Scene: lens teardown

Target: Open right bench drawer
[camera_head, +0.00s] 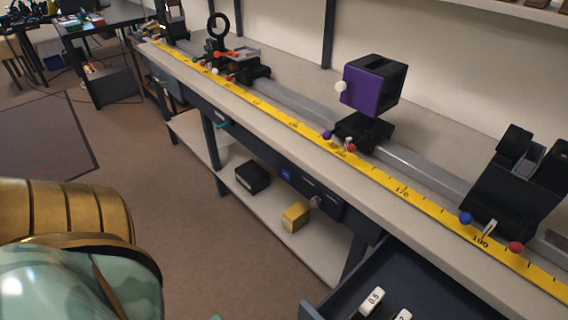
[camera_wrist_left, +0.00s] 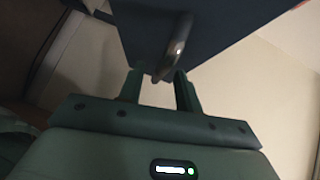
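The right bench drawer (camera_head: 330,301) stands pulled out at the bottom right of the head view. Part of its dark interior shows, with small white labelled pieces inside; its front is cut off by the frame. In the left wrist view a dark blue panel (camera_wrist_left: 220,25), which looks like a drawer front, carries a metal handle (camera_wrist_left: 177,45). My left gripper (camera_wrist_left: 160,88) is just below it with its fingers apart. The handle's lower end reaches between the fingertips, close to the right finger; I cannot tell whether they touch. My right gripper is in neither view.
The bench (camera_head: 320,160) carries a yellow measuring tape (camera_head: 275,118), a rail and a purple-faced block (camera_head: 362,88) on a mount. A lower shelf (camera_head: 325,248) holds a yellow box (camera_head: 296,215) and a black box (camera_head: 252,177).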

